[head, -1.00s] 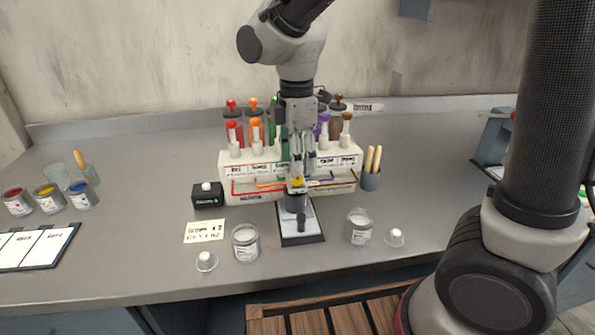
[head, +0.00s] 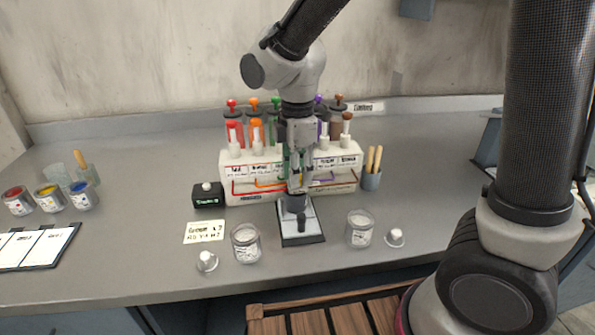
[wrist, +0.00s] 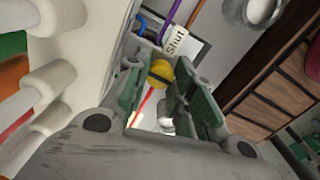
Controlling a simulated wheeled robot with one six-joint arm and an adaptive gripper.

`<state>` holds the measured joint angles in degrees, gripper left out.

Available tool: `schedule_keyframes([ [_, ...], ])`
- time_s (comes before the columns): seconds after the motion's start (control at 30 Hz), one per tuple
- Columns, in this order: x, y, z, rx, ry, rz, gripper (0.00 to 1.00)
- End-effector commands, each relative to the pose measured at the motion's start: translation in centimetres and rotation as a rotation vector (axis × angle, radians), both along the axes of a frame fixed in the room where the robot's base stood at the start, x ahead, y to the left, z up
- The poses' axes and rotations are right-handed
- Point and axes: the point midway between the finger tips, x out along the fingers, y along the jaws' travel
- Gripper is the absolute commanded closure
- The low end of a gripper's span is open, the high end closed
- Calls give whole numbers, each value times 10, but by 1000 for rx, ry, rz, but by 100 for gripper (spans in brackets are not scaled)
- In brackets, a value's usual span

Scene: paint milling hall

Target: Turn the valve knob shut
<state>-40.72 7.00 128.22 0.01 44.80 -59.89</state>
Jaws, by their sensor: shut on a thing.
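The yellow valve knob (wrist: 160,72) sits between my green-padded fingertips (wrist: 162,88) in the wrist view, with a small dark mark across it. A white tag reading "Shut" (wrist: 176,42) is just beyond it. In the head view my gripper (head: 297,186) points down at the front of the white dispenser rack (head: 240,184) and is shut on the knob. The fingers hide the knob there.
Glass jars stand left (head: 246,243) and right (head: 360,228) of the scale. A black box (head: 208,195) and a note (head: 205,232) lie left. A brush holder (head: 371,180) stands right of the rack. The right counter is mostly clear.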

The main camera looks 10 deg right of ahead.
Motion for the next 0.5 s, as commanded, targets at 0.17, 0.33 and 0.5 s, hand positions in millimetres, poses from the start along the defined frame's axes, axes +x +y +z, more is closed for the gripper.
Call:
schedule_keyframes([
  [0.17,0,0,0,0,-1,-29,99],
  [0.33,0,0,0,0,-1,-109,99],
  [0.5,0,0,0,0,-1,-240,99],
])
